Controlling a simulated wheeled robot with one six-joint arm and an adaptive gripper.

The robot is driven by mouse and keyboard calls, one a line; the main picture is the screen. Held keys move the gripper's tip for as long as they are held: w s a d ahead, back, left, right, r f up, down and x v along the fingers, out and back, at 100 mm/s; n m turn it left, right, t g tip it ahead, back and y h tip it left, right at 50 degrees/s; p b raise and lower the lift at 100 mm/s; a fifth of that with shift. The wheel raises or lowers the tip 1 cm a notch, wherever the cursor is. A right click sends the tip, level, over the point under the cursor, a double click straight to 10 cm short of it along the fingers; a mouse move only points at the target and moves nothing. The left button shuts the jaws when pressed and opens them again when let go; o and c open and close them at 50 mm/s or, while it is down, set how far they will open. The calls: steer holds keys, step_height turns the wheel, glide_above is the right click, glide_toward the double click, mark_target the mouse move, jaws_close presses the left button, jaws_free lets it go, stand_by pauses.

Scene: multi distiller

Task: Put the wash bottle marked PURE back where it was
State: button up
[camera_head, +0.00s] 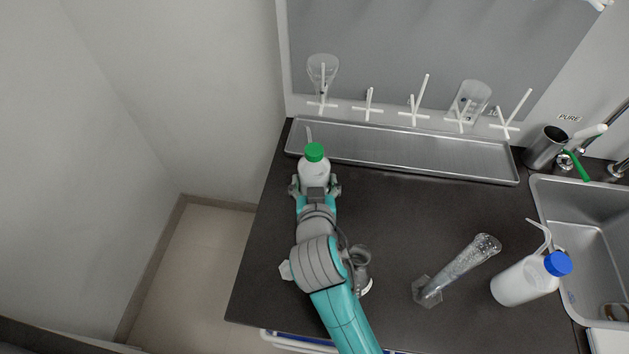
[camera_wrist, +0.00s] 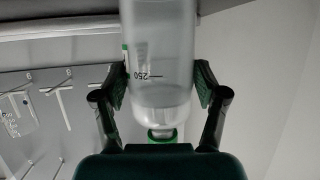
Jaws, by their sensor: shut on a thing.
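My gripper (camera_head: 315,186) is shut on a white, translucent wash bottle (camera_head: 314,172) with a green cap (camera_head: 314,152). The bottle is at the left end of the counter, by the front edge of the drip tray; I cannot tell whether it touches the counter. In the wrist view the bottle (camera_wrist: 160,105) appears upside down between the two fingers (camera_wrist: 160,85), with a 250 mark and a green edge of a label. No PURE wording is readable on it. A second wash bottle (camera_head: 522,283) with a blue cap stands at the right, near the sink; its label is not visible.
A PURE sign (camera_head: 569,118) is on the wall at the right. A metal drip tray (camera_head: 430,158) lies below a pegged rack (camera_head: 415,60) with glassware. A glass cylinder (camera_head: 458,270), a steel beaker (camera_head: 546,148) and a sink (camera_head: 590,210) are right.

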steer(key=o, duration=0.9)
steer(key=shift+f, duration=0.1)
steer(key=shift+c, duration=0.2)
steer(key=shift+s+r, duration=0.2)
steer(key=v, duration=1.1)
steer(key=shift+s, duration=0.25)
steer(key=shift+r, duration=0.2)
